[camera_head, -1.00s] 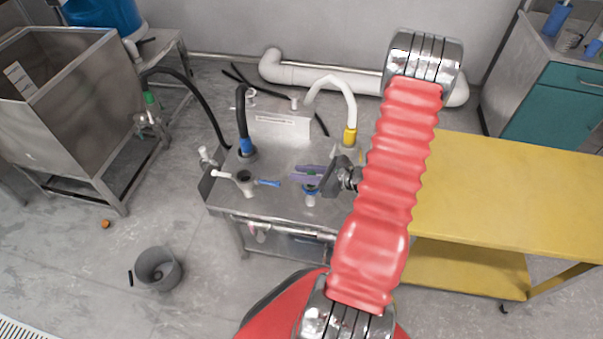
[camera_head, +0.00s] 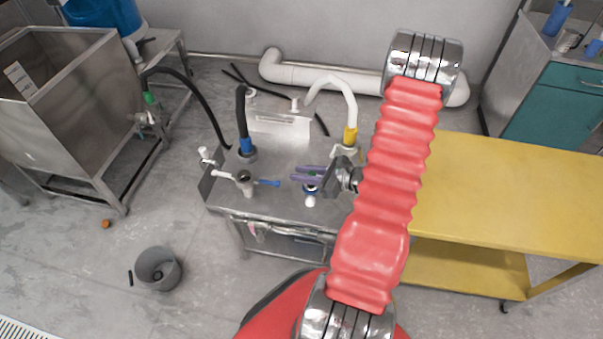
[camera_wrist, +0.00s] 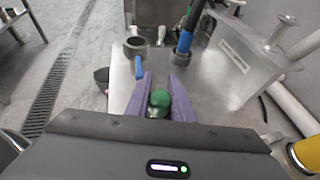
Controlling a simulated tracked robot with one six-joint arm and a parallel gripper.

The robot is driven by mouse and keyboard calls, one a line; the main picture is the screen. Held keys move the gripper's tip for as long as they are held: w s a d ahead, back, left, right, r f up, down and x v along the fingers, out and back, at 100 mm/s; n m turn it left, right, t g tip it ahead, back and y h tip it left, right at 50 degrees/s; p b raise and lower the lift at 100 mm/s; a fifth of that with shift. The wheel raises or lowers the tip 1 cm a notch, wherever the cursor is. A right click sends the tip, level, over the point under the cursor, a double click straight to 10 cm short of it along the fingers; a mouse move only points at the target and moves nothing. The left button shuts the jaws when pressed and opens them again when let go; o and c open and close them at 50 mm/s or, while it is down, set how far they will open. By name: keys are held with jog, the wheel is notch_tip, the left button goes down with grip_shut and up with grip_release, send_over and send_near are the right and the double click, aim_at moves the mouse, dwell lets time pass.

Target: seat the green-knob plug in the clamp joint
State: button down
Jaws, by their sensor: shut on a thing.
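My gripper (camera_head: 306,174) has purple fingers and is over the front right part of the metal table. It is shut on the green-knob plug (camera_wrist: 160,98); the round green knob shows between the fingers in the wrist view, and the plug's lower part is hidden. In the head view, a white fitting with a blue ring (camera_head: 310,191) is just below the fingers; I cannot tell whether it touches the plug. A joint with a dark round opening and a blue lever (camera_head: 246,184), apparently the clamp joint, is left of my gripper. It also shows in the wrist view (camera_wrist: 134,47), ahead of the fingers.
A black hose with a blue collar (camera_head: 245,145) and a white hose with a yellow collar (camera_head: 350,136) rise from the metal table (camera_head: 285,205). A yellow table (camera_head: 510,190) is at the right. A grey bucket (camera_head: 158,268) stands on the floor at the front left.

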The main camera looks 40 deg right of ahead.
jog(key=shift+f, duration=0.6)
jog(key=c, duration=1.5)
grip_release()
jog(key=shift+o, duration=0.2)
jog(key=shift+s, duration=0.1)
jog(key=v, duration=1.3)
jog(key=shift+s+d, duration=0.15)
jog(key=shift+s, duration=0.1)
